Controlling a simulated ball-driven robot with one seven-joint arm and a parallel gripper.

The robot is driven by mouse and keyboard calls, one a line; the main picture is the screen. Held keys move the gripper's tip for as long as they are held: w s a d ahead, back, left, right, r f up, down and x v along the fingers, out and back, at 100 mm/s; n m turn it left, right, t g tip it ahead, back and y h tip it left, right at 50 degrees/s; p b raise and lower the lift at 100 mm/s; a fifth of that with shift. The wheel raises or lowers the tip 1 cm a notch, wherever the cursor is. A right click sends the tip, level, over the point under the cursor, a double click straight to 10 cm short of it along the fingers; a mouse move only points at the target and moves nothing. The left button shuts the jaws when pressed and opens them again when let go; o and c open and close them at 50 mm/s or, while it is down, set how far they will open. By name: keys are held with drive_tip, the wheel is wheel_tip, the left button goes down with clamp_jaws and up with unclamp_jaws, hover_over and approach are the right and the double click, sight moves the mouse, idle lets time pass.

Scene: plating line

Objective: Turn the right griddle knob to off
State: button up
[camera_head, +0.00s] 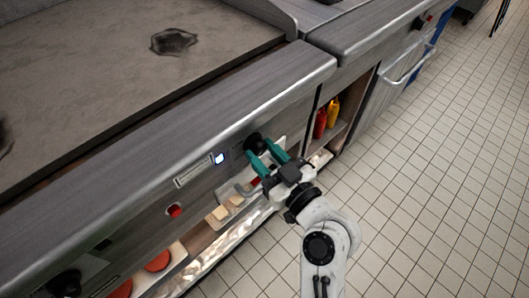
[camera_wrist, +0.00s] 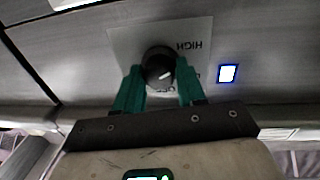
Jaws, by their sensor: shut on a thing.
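The right griddle knob (camera_head: 253,141) is black and sits on the griddle's front panel. In the wrist view the knob (camera_wrist: 156,66) is between my two green fingers, with a short white mark on its face pointing right and slightly up. The label plate (camera_wrist: 120,48) behind it reads HIGH, upside down, with other lettering partly hidden by the fingers. My gripper (camera_head: 265,152) is shut on the knob, one finger on each side; it also shows in the wrist view (camera_wrist: 160,82).
A lit blue-white indicator (camera_head: 219,158) is beside the knob on the panel. A red button (camera_head: 174,211) and another black knob (camera_head: 66,284) are farther left. Red and yellow bottles (camera_head: 333,112) stand on a shelf to the right. The tiled floor (camera_head: 430,200) is clear.

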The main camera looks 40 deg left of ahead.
drive_tip(key=shift+m, duration=0.3)
drive_tip(key=m+p, duration=0.2)
drive_tip(key=m, duration=0.1)
drive_tip(key=m+p, duration=0.2)
drive_tip(key=shift+r+h, duration=0.3)
drive_tip(key=shift+h, duration=0.1)
drive_tip(key=m+g+p, duration=0.1)
drive_tip(key=m+p, duration=0.3)
drive_tip(key=m, duration=0.2)
drive_tip(key=shift+w+r+p, duration=0.1)
drive_tip(key=shift+p, duration=0.25)
drive_tip(key=m+g+p, duration=0.1)
drive_tip(key=m+p, duration=0.3)
drive_tip(key=m, duration=0.1)
drive_tip(key=shift+w+m, duration=0.1)
drive_tip(key=shift+m, duration=0.2)
drive_tip(key=shift+w+m+g+p, duration=0.1)
drive_tip(key=shift+m+g+p, duration=0.5)
drive_tip(key=shift+m+p, duration=1.25)
drive_tip(key=shift+m+b, duration=0.45)
drive_tip(key=shift+m, duration=0.1)
drive_tip(key=o, duration=1.1)
drive_tip(key=shift+c, duration=0.2)
drive_tip(key=shift+d, duration=0.15)
